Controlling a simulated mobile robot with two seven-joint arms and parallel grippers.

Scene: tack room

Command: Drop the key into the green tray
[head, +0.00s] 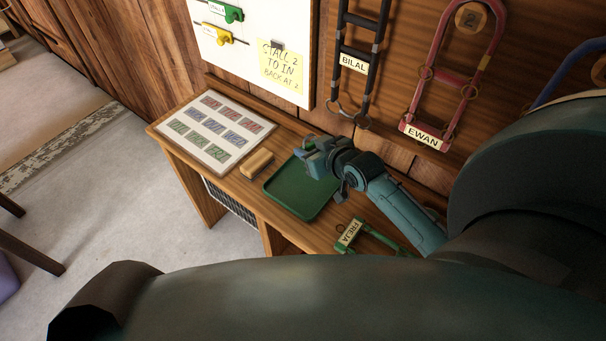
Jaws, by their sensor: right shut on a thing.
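The green tray (291,199) lies on the wooden bench in the middle of the view. My right gripper (311,150) reaches in from the right and is over the tray's far part, near its back edge. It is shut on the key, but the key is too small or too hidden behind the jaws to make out. The near part of the tray shows bare and empty. My left gripper is not in view.
A wooden block (257,163) and a board of coloured labels (211,130) lie left of the tray. A green halter tagged FREJA (350,232) lies to its right. Halters tagged BILAL (354,64) and EWAN (423,136) hang on the wall behind.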

